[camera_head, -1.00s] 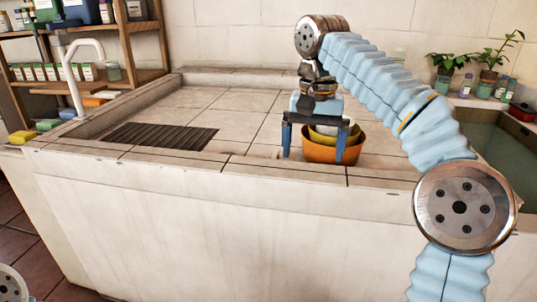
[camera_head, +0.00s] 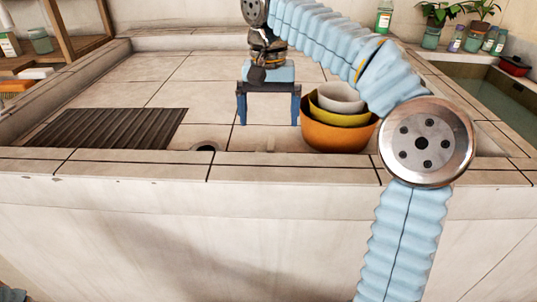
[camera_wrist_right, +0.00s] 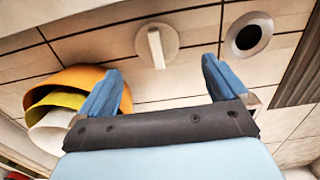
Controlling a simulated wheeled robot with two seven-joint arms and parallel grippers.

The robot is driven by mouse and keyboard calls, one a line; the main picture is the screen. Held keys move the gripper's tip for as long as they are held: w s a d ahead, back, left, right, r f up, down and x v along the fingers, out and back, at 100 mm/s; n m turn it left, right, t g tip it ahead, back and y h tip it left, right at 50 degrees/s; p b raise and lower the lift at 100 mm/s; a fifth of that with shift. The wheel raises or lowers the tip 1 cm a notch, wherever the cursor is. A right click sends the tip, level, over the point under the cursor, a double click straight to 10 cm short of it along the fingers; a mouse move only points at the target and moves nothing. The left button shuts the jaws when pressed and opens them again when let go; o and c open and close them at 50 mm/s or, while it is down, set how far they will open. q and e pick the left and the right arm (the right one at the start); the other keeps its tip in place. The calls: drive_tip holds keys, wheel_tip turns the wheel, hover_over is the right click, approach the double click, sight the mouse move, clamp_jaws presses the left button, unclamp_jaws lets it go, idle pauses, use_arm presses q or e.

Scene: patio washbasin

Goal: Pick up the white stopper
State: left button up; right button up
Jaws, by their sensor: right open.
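The white stopper (camera_wrist_right: 157,45) is a pale round disc with an upright white bar handle. In the right wrist view it lies on the basin floor, a little beyond and between my right fingertips. In the head view only a small pale shape (camera_head: 270,145) shows there, hard to tell from the tiles. My right gripper (camera_head: 268,117) is open and empty, its blue fingers pointing down; it also shows in the wrist view (camera_wrist_right: 161,70). The fingers look apart from the stopper. My left gripper is out of view.
Stacked orange, yellow and white bowls (camera_head: 335,137) stand close to the right of my right gripper. An open drain hole (camera_head: 205,147) and a dark slatted grate (camera_head: 110,128) lie to the left. The basin's front rim (camera_head: 230,170) runs nearer. Water fills a trough (camera_head: 470,90) at right.

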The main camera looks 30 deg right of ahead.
sight(271, 142)
wheel_tip(271, 142, down, 2)
drive_tip(key=shift+f, duration=0.2)
drive_tip(key=f+b, duration=0.1)
drive_tip(key=f, duration=0.1)
drive_tip(key=f+b, duration=0.1)
drive_tip(key=f, duration=0.2)
drive_tip(key=shift+s+d+f, duration=0.15)
drive_tip(key=shift+d+f, duration=0.05)
drive_tip(key=shift+f, duration=0.05)
